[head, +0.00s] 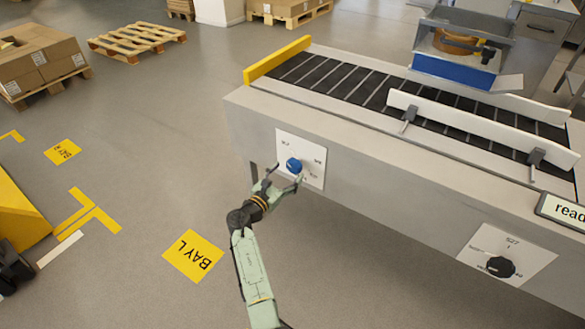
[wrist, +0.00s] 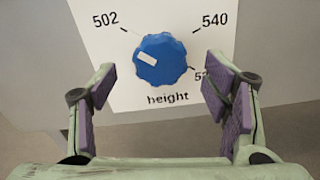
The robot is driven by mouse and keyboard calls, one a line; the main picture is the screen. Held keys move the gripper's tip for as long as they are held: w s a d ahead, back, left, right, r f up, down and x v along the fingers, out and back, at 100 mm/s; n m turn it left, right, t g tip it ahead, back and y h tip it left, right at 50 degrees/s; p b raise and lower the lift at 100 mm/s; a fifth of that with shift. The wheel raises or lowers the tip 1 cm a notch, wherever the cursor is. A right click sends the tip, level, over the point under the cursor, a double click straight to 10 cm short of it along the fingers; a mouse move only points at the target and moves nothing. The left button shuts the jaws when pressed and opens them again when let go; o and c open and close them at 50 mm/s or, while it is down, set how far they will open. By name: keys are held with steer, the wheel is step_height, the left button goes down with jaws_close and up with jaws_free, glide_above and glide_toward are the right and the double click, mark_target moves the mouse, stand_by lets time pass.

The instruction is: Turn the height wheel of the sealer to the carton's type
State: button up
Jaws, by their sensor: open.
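The height wheel (wrist: 161,60) is a blue scalloped knob on a white plate marked "height". It also shows on the sealer's front in the head view (head: 293,165). Labels 502 at upper left and 540 at upper right are readable; a third at lower right, starting with 5, is partly hidden by my finger. The wheel's white mark is on its left side, nearest the 502 side but not clearly on its line. My gripper (wrist: 158,88) is open, its purple-padded fingers left and right of the wheel, apparently apart from it. In the head view my gripper (head: 281,180) is at the plate.
The sealer (head: 385,165) has a black roller bed between white guide rails and a yellow end bar (head: 277,60). A black knob (head: 500,267) marked 527 and a display (head: 562,211) reading "read", cut off, are at right. Cartons (head: 42,60) stand on a pallet at left.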

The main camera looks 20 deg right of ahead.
steer(key=v, duration=0.7)
steer(key=shift+s, duration=0.15)
steer(key=shift+a, duration=0.2)
